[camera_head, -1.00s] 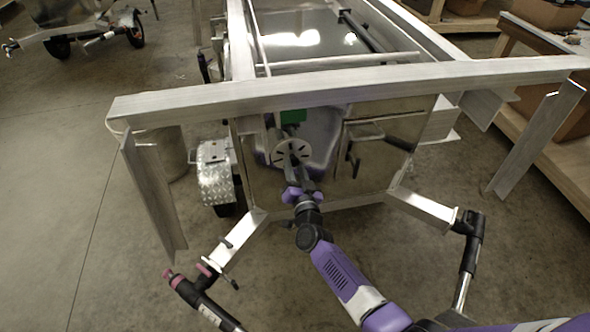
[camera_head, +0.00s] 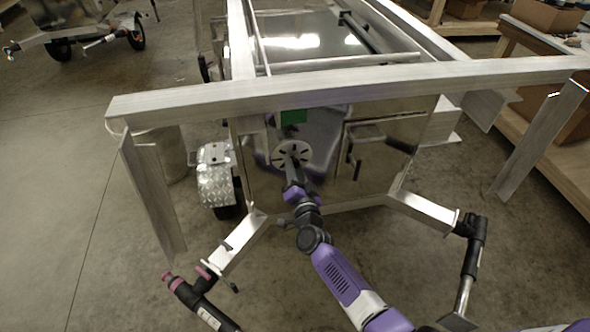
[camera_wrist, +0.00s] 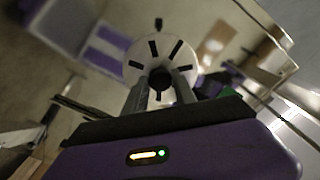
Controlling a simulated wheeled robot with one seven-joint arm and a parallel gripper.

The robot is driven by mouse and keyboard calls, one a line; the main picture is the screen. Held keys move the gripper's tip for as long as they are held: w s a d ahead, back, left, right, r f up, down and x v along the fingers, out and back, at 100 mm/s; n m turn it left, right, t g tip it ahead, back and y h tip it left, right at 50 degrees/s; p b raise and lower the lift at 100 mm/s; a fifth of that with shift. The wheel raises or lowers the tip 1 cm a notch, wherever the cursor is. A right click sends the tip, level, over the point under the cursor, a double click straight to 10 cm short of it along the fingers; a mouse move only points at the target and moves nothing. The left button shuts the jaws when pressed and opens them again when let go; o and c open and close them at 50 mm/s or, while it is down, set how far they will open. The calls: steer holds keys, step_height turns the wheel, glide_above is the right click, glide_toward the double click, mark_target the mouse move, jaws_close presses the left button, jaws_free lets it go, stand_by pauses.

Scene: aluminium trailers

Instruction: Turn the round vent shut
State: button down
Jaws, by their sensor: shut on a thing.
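The round vent (camera_head: 281,152) is a pale disc with dark radial slots, set low in the middle of the trailer front under the long metal beam. It also shows in the wrist view (camera_wrist: 143,52), straight ahead of the fingers. My gripper (camera_head: 292,163) reaches up to the disc. In the wrist view its two fingers (camera_wrist: 160,84) sit on either side of the dark hub at the vent's centre and are closed on it. The fingers hide the lower part of the disc.
A long aluminium beam (camera_head: 350,82) crosses above my arm, with legs hanging at both ends. A trailer wheel with a tread-plate fender (camera_head: 215,180) stands left of the vent. A wooden bench (camera_head: 540,150) is at right. Floor at left is open.

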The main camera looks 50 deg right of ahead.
steer(key=c, duration=1)
jaws_free()
steer(key=shift+s, duration=0.1)
steer(key=shift+v, duration=3.9)
